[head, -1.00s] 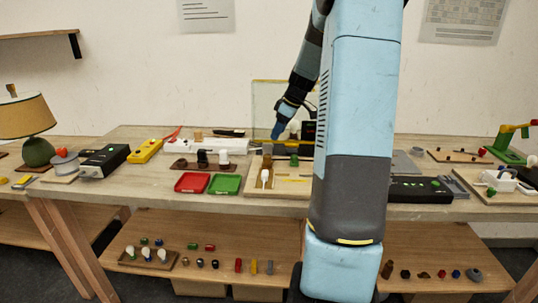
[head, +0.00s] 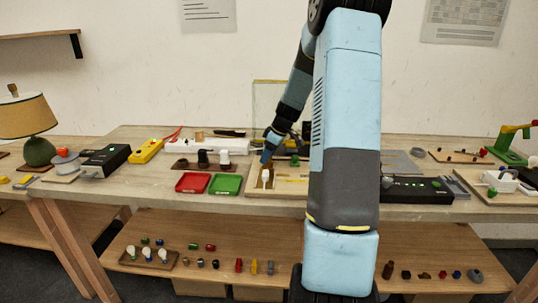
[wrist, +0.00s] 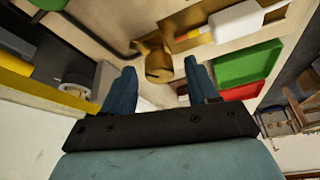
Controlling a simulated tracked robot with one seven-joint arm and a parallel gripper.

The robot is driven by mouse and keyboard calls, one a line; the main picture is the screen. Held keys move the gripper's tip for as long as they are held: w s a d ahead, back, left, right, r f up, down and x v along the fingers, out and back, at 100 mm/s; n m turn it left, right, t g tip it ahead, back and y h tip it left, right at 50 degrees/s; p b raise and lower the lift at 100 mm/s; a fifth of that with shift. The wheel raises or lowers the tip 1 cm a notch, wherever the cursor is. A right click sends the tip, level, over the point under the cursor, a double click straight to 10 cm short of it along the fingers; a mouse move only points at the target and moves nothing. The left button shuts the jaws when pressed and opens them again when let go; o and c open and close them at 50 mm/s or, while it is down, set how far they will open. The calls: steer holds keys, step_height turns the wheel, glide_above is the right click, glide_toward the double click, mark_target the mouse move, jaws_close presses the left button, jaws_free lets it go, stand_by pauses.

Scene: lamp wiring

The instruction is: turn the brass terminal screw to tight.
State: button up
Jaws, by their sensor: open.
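The brass terminal screw (wrist: 157,64) shows in the wrist view as a broad brass piece with a rounded end and a narrower part behind it. My gripper (wrist: 160,68) is open, with one blue finger on each side of the brass piece. A gap shows beside each finger, so neither visibly grips it. In the head view my gripper (head: 265,160) points down over the left part of the wooden board (head: 285,193). I cannot make out the screw there.
A white-handled piece (wrist: 237,22) lies in a slot close to the brass piece. The green tray (wrist: 248,66) and red tray (wrist: 243,91) are right of my fingers in the wrist view. A yellow bar (wrist: 25,88) is at the left. A black box (head: 415,190) stands right of the board.

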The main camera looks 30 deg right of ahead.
steer(key=c, duration=1)
steer(key=shift+c, duration=0.2)
steer(key=shift+m, duration=0.3)
steer(key=m+h, duration=0.1)
steer(key=m, duration=0.1)
steer(key=m+t+h, duration=0.1)
steer(key=m, duration=0.2)
steer(key=shift+a, duration=0.15)
steer(key=m+h, duration=0.2)
steer(key=m, duration=0.4)
steer(key=shift+a, duration=0.1)
steer(key=m+g+h, duration=0.1)
steer(key=m, duration=0.2)
steer(key=m+h, duration=0.1)
steer(key=m, duration=0.3)
steer(key=shift+g+h, duration=0.3)
steer(key=shift+g, duration=0.1)
steer(key=m+g, duration=0.1)
steer(key=m, duration=0.2)
steer(key=m+g, duration=0.1)
steer(key=m, duration=0.1)
steer(key=shift+w+m+h, duration=0.1)
steer(key=shift+m+h, duration=0.2)
steer(key=shift+m, duration=0.1)
